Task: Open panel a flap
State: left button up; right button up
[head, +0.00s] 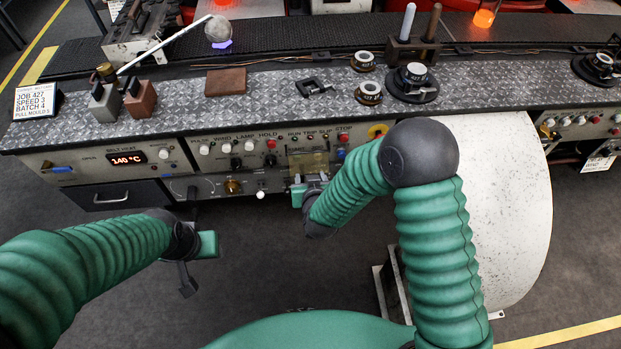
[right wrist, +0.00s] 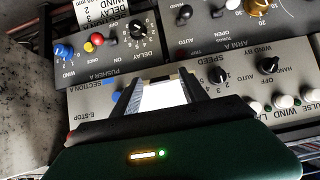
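The flap looks like a yellowish see-through cover (head: 308,162) on the front control panel, below the RUN, TRIP, SLIP and STOP labels. My right gripper (head: 313,179) is just below it, close to the panel. In the right wrist view, its two dark fingers (right wrist: 158,90) stand apart with a pale, bright plate (right wrist: 160,97) showing between them. I cannot tell whether they touch this plate or whether it is the flap. My left gripper (head: 200,245) hangs in front of the panel at lower left, apart from it; its finger opening is unclear.
Knobs, switches and a red button (head: 271,143) crowd the panel around the cover. A drawer (head: 108,196) is at left and a large pale drum (head: 510,210) at right. Blocks and round fittings stand on the metal ledge (head: 290,95). The floor below is clear.

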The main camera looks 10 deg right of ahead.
jog(key=p+v, duration=1.2)
jog(key=v, duration=0.5)
jog(key=shift+p, duration=0.3)
jog(key=shift+f, duration=0.1)
